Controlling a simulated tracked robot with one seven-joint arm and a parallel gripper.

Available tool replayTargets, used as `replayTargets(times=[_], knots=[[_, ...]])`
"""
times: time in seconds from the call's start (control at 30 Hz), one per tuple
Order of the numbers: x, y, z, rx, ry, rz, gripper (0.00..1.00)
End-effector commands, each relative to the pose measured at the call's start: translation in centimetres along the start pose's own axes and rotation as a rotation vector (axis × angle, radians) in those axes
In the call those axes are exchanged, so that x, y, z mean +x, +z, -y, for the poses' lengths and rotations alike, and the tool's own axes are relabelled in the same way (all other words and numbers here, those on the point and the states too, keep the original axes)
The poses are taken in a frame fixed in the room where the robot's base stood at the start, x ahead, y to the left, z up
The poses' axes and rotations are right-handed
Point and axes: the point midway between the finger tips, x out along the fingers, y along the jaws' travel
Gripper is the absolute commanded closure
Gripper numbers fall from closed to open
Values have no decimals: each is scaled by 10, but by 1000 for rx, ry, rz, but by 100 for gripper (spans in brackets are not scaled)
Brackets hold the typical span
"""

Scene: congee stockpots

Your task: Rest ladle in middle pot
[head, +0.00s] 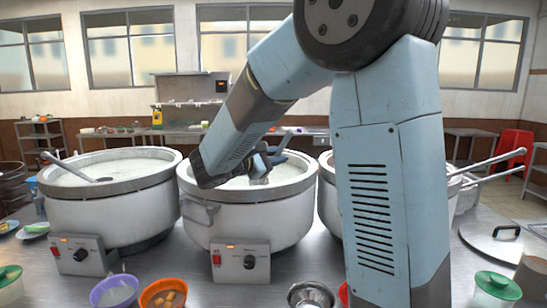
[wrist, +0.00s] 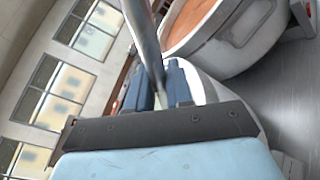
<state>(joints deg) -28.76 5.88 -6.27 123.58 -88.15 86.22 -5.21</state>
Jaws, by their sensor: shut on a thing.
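The middle pot (head: 247,215) is a wide white stockpot with a grey rim and pale congee inside. My gripper (head: 262,165) is over its mouth in the head view, partly hidden by my arm. In the wrist view my gripper (wrist: 160,85) has its blue fingers shut on the grey metal handle of a ladle (wrist: 143,32). The ladle's bowl is not visible, and I cannot tell whether it touches the congee or the rim. The wrist view also shows a pot with orange-brown contents (wrist: 187,18); I cannot tell which pot it is.
The left pot (head: 110,215) holds another ladle (head: 75,170). The right pot (head: 327,205) is mostly behind my arm; long handles (head: 495,160) stick out at right.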

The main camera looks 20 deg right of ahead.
Motion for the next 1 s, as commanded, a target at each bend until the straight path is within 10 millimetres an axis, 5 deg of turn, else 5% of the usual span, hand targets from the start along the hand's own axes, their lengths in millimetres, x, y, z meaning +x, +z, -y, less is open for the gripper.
replayTargets(times=[0.57,0.6,0.87,1.0], knots=[[0,-2,2,0,1,0,100],[0,-2,2,1,1,-1,77],[0,-2,2,0,1,-1,52],[-1,-2,2,0,1,-1,50]])
